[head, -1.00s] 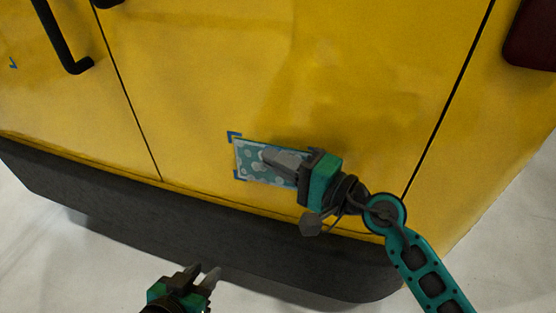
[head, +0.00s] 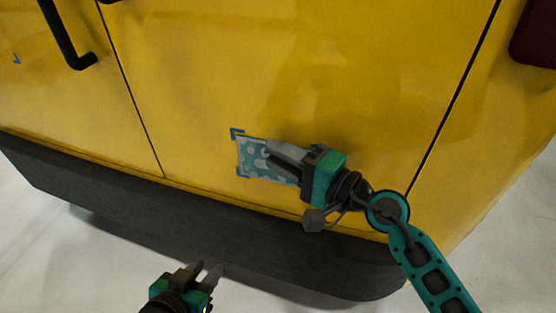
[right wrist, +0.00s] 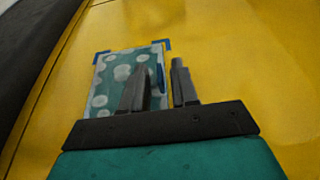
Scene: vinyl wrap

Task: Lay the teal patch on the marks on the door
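The teal patch with pale round spots (head: 253,161) lies against the lower part of the yellow door (head: 200,80). Blue corner marks (head: 236,133) show at its left corners, close to its edges. The right wrist view shows the patch (right wrist: 113,78) with blue marks (right wrist: 163,44) at its far corners. My right gripper (head: 269,150) is in front of the patch and hides its right part. Its two fingers stand apart, and I see no patch pinched between them. My left gripper (head: 207,267) is open and empty, low in front of the bumper.
A dark bumper (head: 120,185) runs below the door. A black handle (head: 68,45) is at the upper left and a dark red lamp (head: 535,35) at the upper right. Another small blue mark (head: 16,59) is at the far left. The door above the patch is clear.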

